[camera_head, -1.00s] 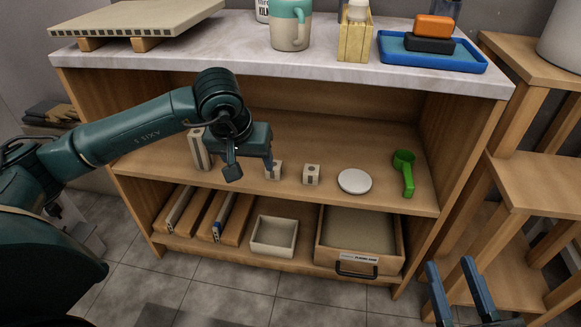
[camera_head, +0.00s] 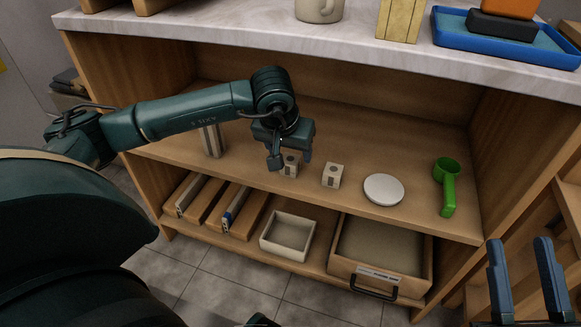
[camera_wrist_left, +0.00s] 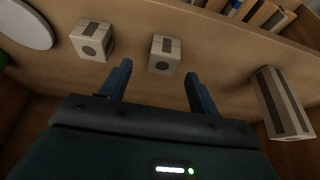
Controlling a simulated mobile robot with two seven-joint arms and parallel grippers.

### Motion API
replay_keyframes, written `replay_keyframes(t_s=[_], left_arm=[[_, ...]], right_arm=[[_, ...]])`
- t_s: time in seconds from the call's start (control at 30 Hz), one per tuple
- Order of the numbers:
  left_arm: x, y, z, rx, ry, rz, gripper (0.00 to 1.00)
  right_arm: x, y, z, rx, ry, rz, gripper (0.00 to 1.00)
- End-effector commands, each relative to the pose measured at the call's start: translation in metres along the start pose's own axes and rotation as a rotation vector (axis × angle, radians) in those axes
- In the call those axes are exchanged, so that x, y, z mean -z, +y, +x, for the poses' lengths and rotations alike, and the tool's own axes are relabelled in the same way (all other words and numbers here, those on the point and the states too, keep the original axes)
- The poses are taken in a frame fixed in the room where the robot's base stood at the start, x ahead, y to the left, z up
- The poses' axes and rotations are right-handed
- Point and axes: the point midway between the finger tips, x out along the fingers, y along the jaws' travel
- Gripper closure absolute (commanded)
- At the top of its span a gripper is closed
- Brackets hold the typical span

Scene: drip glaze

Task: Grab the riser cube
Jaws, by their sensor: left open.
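Two small pale cubes with dark grey markings stand on the middle shelf. One cube (camera_head: 290,165) is by my left gripper (camera_head: 291,160); the other cube (camera_head: 333,176) stands to its right. In the left wrist view the near cube (camera_wrist_left: 165,55) lies just beyond the open fingertips (camera_wrist_left: 158,72), roughly between their lines, and the other cube (camera_wrist_left: 92,40) is outside them to the left. My left gripper is open and holds nothing. My right gripper (camera_head: 520,244) is open and empty at the lower right, away from the shelf.
A tall striped block (camera_head: 211,140) stands left of the cubes. A white disc (camera_head: 384,189) and a green scoop (camera_head: 447,185) are to the right. The marble countertop (camera_head: 230,32) overhangs the shelf. Below are a pale tray (camera_head: 287,252) and a wooden drawer (camera_head: 428,275).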

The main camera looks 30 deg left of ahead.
Motion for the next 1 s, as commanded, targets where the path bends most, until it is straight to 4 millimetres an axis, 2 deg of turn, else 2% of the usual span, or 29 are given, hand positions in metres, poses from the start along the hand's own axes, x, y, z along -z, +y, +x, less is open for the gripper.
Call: replay_keyframes(t_s=[0.1, 0.3, 0.6, 1.0], left_arm=[[-0.002, -0.003, 0.022, 0.001, -0.001, -0.002, 0.38], [-0.001, -0.004, 0.046, 0.000, -0.001, -0.001, 0.38], [0.001, -0.004, 0.048, 0.000, 0.000, 0.000, 0.38], [0.001, -0.004, 0.048, 0.000, 0.000, -0.001, 0.71]], right_arm=[[0.007, 0.003, 0.004, 0.011, 0.088, -0.059, 0.64], [0.025, 0.007, 0.010, 0.023, 0.205, -0.133, 0.64], [0.030, 0.008, 0.011, 0.025, 0.225, -0.145, 0.64], [0.030, 0.008, 0.011, 0.025, 0.225, -0.144, 0.64]])
